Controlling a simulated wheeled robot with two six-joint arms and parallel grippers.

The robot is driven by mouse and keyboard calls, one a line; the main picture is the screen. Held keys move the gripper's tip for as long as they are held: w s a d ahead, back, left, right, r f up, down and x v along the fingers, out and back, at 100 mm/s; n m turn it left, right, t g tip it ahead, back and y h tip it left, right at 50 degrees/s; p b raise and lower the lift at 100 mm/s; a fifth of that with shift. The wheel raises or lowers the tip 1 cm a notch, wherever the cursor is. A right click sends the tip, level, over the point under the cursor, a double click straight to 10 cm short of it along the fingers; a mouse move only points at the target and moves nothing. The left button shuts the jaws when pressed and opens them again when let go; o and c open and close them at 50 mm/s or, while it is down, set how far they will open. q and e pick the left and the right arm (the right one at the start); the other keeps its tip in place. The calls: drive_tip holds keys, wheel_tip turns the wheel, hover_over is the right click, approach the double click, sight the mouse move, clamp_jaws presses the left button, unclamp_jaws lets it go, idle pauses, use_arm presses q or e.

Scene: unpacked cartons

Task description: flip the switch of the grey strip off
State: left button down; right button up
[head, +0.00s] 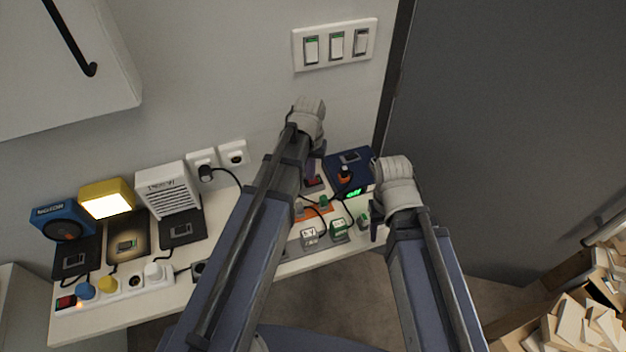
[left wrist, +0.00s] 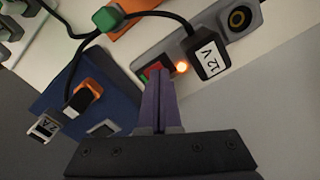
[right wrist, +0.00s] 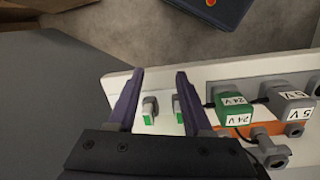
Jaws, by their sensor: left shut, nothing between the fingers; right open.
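In the left wrist view, the grey strip (left wrist: 205,32) carries a black 12 V plug (left wrist: 208,58), a round socket, a lit orange lamp (left wrist: 181,67) and a red and green switch (left wrist: 155,71) at its end. My left gripper (left wrist: 159,82) is shut and empty, with its tips right at the switch; whether they touch it I cannot tell. In the head view, my left arm hides most of this strip; the reddish switch (head: 313,181) shows beside it. My right gripper (right wrist: 158,78) is open and empty above the table end, with small grey-green plugs (right wrist: 149,110) below and between its fingers.
A navy box (head: 350,158) with an orange plug stands near the switch. An orange strip (head: 317,212) and 5 V (head: 310,236) and 24 V (head: 338,229) plugs lie nearer the front. A white strip (head: 130,286) with several plugs is at left. Wall switches (head: 336,45) are above.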

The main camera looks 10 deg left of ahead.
use_arm(q)
drive_tip(key=shift+f+b, duration=0.5)
drive_tip(key=shift+f, duration=0.05)
drive_tip(key=shift+r, duration=0.2)
wheel_tip(320, 180, up, 7)
drive_tip(key=p, duration=0.7)
drive_tip(key=shift+f, duration=0.1)
drive_tip(key=s+d+m, duration=0.1)
drive_tip(key=s+d, duration=0.2)
drive_tip(key=s, duration=0.1)
drive_tip(key=s+d+m, duration=0.2)
drive_tip(key=s+d, duration=0.2)
drive_tip(key=s, duration=0.1)
drive_tip(key=s+d+m+y, duration=0.1)
drive_tip(key=s+d, duration=0.2)
drive_tip(key=s, duration=0.2)
drive_tip(key=shift+s+d+m, duration=0.2)
drive_tip(key=shift+d+m, duration=0.05)
drive_tip(key=shift+m, duration=0.05)
